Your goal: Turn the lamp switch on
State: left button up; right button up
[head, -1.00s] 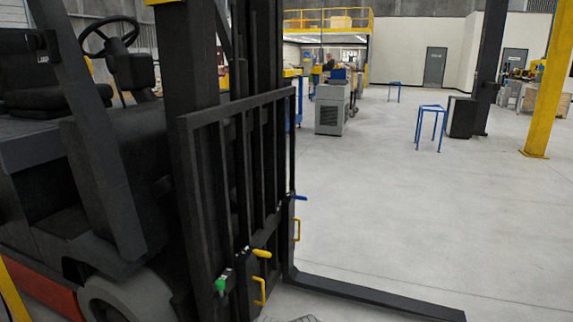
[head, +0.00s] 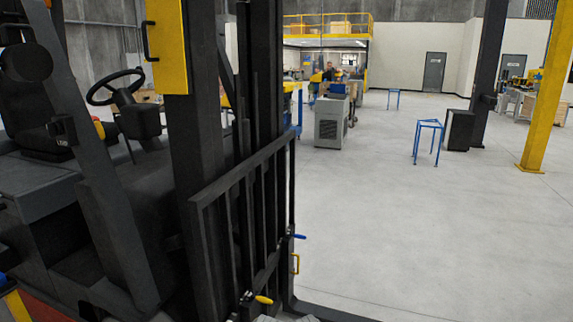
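No lamp or lamp switch can be made out in the head view. A dark forklift (head: 120,215) fills the left side, with its upright mast and barred load guard (head: 240,205). A yellow box (head: 167,45) with a black handle (head: 148,41) is on the mast at the top. Neither of my grippers can be made out. A pale shape at the bottom edge is too cut off to identify.
Small yellow (head: 263,300) and blue (head: 299,236) handles stick out low on the load guard. A fork (head: 330,313) extends along the floor at the bottom. Open grey floor (head: 430,235) lies to the right, with a blue stool (head: 428,126), dark box (head: 459,130) and yellow post (head: 546,95).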

aim_at(55, 129)
jog(key=u, duration=1.3)
jog(key=i+j+z, duration=0.1)
jog(key=i+j, duration=0.2)
jog(key=i, duration=0.1)
